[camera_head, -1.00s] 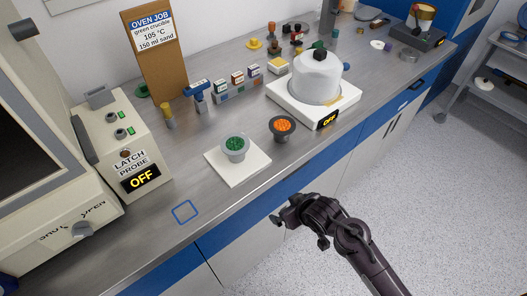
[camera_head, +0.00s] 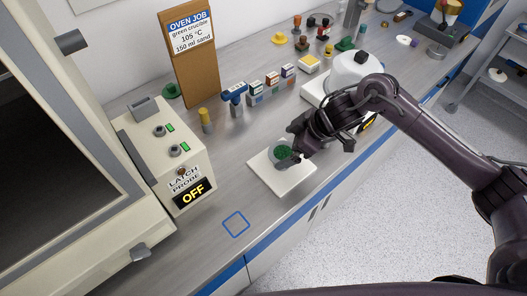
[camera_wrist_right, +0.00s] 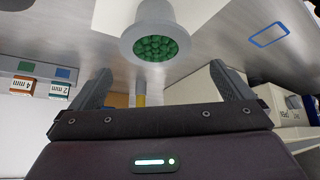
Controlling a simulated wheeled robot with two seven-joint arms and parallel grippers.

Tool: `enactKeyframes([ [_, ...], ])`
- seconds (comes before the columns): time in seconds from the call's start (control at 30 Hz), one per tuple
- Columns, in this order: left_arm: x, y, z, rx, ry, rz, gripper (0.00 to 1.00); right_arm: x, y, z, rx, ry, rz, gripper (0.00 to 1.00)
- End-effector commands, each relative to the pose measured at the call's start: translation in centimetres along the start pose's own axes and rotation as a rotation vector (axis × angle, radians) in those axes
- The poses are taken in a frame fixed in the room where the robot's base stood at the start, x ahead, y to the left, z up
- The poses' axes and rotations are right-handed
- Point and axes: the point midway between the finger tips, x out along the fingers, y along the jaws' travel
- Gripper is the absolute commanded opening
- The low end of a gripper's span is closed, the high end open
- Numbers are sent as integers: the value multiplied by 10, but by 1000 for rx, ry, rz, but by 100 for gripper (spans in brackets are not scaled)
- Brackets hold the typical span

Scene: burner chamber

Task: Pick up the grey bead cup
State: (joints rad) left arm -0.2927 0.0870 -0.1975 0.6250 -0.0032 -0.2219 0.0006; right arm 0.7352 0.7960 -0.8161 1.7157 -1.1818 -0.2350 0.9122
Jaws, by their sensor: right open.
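A grey cup (camera_head: 277,158) filled with green beads stands on a white square pad (camera_head: 266,180) in the head view. In the right wrist view the same grey cup (camera_wrist_right: 153,12) shows at the top, beyond the fingers. My right gripper (camera_head: 295,152) is right beside the cup in the head view and partly covers it. In the right wrist view my right gripper (camera_wrist_right: 163,86) has its two fingers wide apart, with nothing held between them. The dark cup of orange beads, seen earlier, is hidden behind my right arm. My left gripper is not in view.
The latch probe box (camera_head: 165,155) and the oven stand at the left. A white hotplate (camera_head: 315,92) with a domed vessel is behind my right arm. Small labelled boxes (camera_head: 272,80) line the back. A blue square outline (camera_head: 236,224) marks clear bench at the front.

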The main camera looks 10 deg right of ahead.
Motion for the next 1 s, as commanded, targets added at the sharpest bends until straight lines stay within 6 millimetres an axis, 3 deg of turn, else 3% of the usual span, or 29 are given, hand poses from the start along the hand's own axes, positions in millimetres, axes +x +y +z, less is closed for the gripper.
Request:
enactKeyframes([
  [0.17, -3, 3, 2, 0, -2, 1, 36, 1, 5, 9, 28, -25, -25, 100],
  [0.53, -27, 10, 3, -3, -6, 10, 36, 47, 4, 15, 27, -24, -23, 100],
  [0.7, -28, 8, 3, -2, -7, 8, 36, 67, 5, 16, 24, -22, -21, 100],
  [0.97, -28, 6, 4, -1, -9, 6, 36, 70, 5, 17, 22, -22, -20, 100],
  [1.0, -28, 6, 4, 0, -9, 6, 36, 70, 5, 17, 23, -22, -20, 95],
])
